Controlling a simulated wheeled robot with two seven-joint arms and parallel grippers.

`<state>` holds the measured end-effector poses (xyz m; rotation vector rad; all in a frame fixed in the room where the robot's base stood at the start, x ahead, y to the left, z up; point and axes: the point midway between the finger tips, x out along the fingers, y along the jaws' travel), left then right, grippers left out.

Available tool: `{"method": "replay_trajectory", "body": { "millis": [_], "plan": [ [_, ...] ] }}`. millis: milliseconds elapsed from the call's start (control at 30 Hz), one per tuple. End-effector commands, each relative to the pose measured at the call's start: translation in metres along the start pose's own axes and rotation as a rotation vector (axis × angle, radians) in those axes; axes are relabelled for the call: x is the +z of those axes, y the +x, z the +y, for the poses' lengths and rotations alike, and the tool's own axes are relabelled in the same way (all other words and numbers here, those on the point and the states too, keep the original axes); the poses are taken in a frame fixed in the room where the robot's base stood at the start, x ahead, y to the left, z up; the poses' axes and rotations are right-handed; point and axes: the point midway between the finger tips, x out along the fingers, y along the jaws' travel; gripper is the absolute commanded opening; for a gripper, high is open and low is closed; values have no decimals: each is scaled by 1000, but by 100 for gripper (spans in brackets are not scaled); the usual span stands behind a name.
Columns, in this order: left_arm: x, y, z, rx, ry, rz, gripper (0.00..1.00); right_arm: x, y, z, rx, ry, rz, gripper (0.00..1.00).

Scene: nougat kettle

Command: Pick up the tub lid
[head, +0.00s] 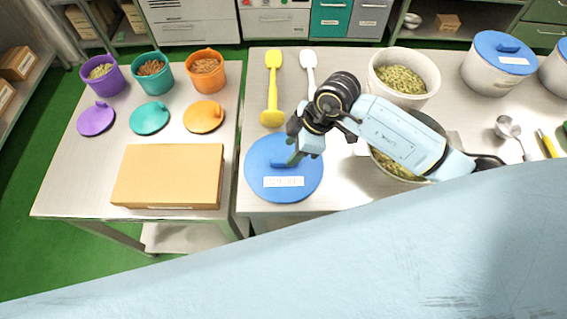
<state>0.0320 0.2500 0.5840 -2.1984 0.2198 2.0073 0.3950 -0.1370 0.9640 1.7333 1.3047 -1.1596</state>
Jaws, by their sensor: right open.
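The blue round tub lid (260,185) lies flat at the front left of the right-hand steel table. It has a raised blue handle and a white label. An open white tub (404,97) of green nuts stands behind it to the right. My right gripper (295,159) is over the lid's upper right part, pointing down, with its fingertips at the handle. It is open, and the fingers partly hide the handle. I cannot tell whether they touch it. My left gripper is not in view.
A yellow paddle (272,90) and a white paddle (309,70) lie behind the lid. A bowl of green nuts sits partly under my right arm. A lidded tub (494,75) stands at right. The left table holds a cardboard box (168,178), small buckets and coloured lids.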

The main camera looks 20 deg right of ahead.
Motion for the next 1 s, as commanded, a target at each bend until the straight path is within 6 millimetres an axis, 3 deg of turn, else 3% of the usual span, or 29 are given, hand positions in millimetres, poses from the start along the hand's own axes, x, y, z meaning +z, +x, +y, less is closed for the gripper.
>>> {"method": "replay_trajectory", "body": {
  "millis": [167,433,733,1000],
  "plan": [
    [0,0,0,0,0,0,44,2,12,1,-1,1,-1,44],
    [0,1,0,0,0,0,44,5,50,5,-2,0,0,44],
    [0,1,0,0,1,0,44,5,56,5,1,-1,0,44],
    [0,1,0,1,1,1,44,5,56,5,0,-1,0,11]
  ]
}}
